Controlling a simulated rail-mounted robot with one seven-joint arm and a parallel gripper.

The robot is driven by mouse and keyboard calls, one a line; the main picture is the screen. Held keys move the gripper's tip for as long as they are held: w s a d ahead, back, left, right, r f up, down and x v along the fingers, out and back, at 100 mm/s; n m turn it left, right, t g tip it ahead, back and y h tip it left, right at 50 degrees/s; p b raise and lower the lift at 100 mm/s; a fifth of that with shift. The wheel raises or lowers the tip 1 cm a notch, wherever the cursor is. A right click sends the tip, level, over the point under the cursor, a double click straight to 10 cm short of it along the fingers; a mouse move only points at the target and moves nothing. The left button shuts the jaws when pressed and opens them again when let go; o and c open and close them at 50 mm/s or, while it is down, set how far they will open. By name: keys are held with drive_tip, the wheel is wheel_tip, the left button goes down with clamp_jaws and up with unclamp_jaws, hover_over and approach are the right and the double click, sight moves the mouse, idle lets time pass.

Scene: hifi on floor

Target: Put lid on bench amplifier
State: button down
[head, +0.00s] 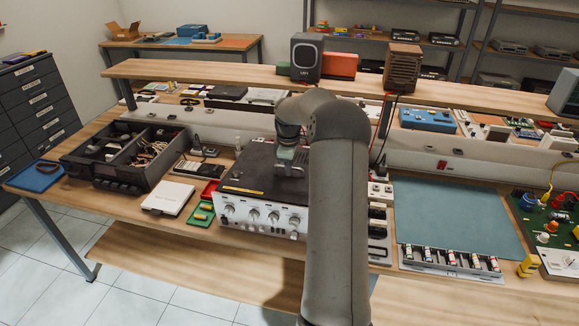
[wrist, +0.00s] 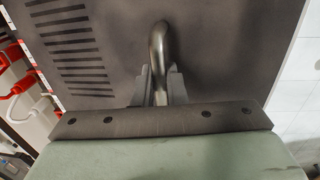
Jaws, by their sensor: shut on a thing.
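The bench amplifier (head: 262,214) stands on the workbench in the middle of the head view, its silver front panel with several knobs facing me. The dark flat lid (head: 243,174) lies over the top of its body. In the wrist view the lid (wrist: 215,50) fills most of the picture, with vent slots at the left and a curved metal handle (wrist: 157,45). My gripper (head: 289,171) is above the lid, and its fingers (wrist: 160,88) are shut on the handle. My arm hides the amplifier's right side. I cannot tell whether the lid is fully seated.
An open dark case (head: 125,158), a white box (head: 168,198) and red and green trays (head: 200,214) are to the left. A long shelf (head: 215,73) with speakers runs behind. A green mat (head: 455,212) to the right is clear, with a parts tray (head: 450,262) in front.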

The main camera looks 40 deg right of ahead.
drive_tip(key=shift+f+b, duration=0.4)
drive_tip(key=shift+f, duration=0.25)
idle(0.7)
drive_tip(key=c, duration=1.5)
unclamp_jaws()
drive_tip(key=shift+o, duration=0.6)
drive_tip(key=shift+f, duration=0.1)
wheel_tip(320, 180, up, 18)
drive_tip(key=s+a+b, duration=0.1)
drive_tip(key=b, duration=0.1)
drive_tip(key=shift+a+f, duration=0.15)
drive_tip(key=shift+f, duration=0.05)
